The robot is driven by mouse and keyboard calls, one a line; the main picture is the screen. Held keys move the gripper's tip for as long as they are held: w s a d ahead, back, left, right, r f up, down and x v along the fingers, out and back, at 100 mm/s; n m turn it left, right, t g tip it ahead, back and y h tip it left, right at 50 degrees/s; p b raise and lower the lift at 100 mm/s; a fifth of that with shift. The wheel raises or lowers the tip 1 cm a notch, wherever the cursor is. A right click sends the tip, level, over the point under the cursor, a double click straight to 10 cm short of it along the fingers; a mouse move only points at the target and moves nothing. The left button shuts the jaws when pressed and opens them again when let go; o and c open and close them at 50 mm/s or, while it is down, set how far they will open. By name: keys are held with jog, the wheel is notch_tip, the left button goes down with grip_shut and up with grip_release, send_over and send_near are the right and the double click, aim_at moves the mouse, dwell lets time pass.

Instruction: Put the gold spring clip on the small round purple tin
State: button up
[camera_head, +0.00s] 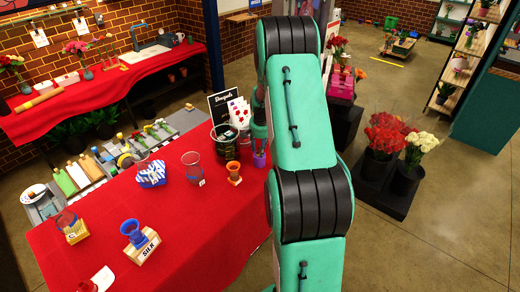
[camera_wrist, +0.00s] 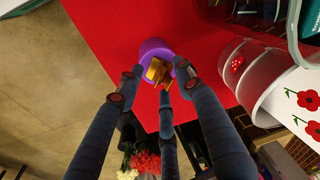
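The gold spring clip (camera_wrist: 157,72) is between the fingertips of my gripper (camera_wrist: 160,74) in the wrist view. The fingers close in around it and appear to grip it. The small round purple tin (camera_wrist: 154,46) is directly behind the clip, on the red cloth near the table edge. The clip overlaps part of its top, and I cannot tell whether they touch. In the head view the purple tin (camera_head: 260,159) shows just left of my arm, below my gripper (camera_head: 260,143). My arm hides most of the gripper there, and the clip cannot be made out.
An orange pot (camera_head: 234,172) and a clear glass (camera_head: 192,166) stand nearby. Flower buckets (camera_head: 406,180) stand on the floor at right. The front red cloth has free room.

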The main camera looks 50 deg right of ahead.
jog(key=shift+r, duration=0.1)
notch_tip(320, 180, up, 12)
jog(key=s+a, duration=0.1)
jog(key=shift+s+a, duration=0.15)
jog(key=shift+s, duration=0.05)
dwell(0.5)
dwell(0.4)
jog(key=s+a+r+n+t, duration=0.1)
jog(key=a+r+n, duration=0.2)
jog(key=a+r, duration=0.9)
jog(key=s+a+r+n+t, duration=0.1)
jog(key=a+r+n, duration=0.2)
jog(key=a+r, duration=0.9)
jog(key=s+a+n+t, duration=0.1)
jog(key=s+a+n, duration=0.2)
jog(key=s+a, duration=0.8)
jog(key=s+a+n+t+y, duration=0.1)
jog(key=s+a+n, duration=0.3)
jog(key=s+a, duration=0.7)
jog(key=a, duration=0.6)
jog(key=shift+s, duration=0.15)
